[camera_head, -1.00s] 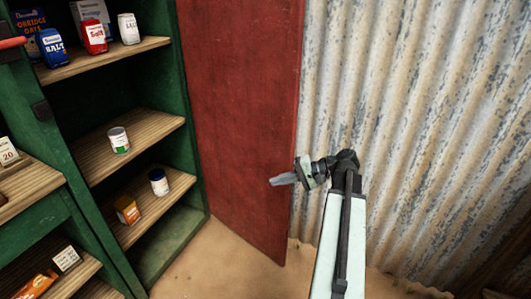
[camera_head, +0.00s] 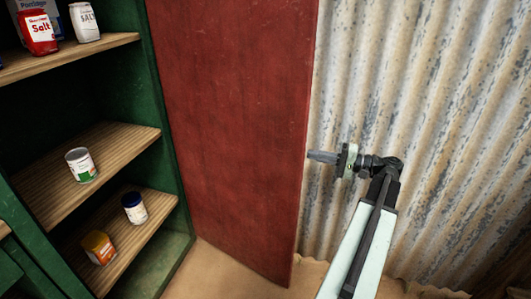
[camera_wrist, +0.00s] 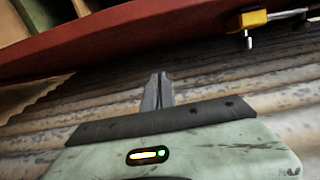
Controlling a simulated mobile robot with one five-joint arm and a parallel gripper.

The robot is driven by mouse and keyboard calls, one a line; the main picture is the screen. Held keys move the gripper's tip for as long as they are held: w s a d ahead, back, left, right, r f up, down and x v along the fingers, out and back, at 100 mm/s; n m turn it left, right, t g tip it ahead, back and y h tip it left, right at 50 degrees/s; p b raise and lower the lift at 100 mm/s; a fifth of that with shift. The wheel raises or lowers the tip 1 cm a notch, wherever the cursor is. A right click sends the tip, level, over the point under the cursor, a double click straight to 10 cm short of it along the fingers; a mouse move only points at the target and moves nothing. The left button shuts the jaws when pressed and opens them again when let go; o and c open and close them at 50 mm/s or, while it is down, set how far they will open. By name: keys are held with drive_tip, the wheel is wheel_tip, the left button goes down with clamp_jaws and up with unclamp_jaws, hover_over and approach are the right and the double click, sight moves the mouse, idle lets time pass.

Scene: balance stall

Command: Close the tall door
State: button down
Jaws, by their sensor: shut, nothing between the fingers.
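The tall red door (camera_head: 230,130) stands open at the right side of the green cabinet (camera_head: 168,150). Its free edge points toward the corrugated wall. My gripper (camera_head: 312,156) is shut and empty, at the door's free edge in the head view. I cannot tell whether it touches the door. In the wrist view the shut fingers (camera_wrist: 157,90) point toward the red door (camera_wrist: 120,35), which crosses the top of the picture. A small yellow piece with a metal end (camera_wrist: 265,18) shows by the door there.
The corrugated wall (camera_head: 430,120) rises close behind my arm. Cabinet shelves hold a green-and-white can (camera_head: 81,165), a blue-lidded jar (camera_head: 134,207), an orange box (camera_head: 98,248) and salt containers (camera_head: 38,35). Sandy floor (camera_head: 230,275) is clear below the door.

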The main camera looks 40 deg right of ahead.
sight(279, 155)
drive_tip(key=shift+w+a, duration=2)
drive_tip(key=shift+a, duration=0.3)
drive_tip(key=shift+w+a, duration=2)
drive_tip(key=shift+a, duration=0.3)
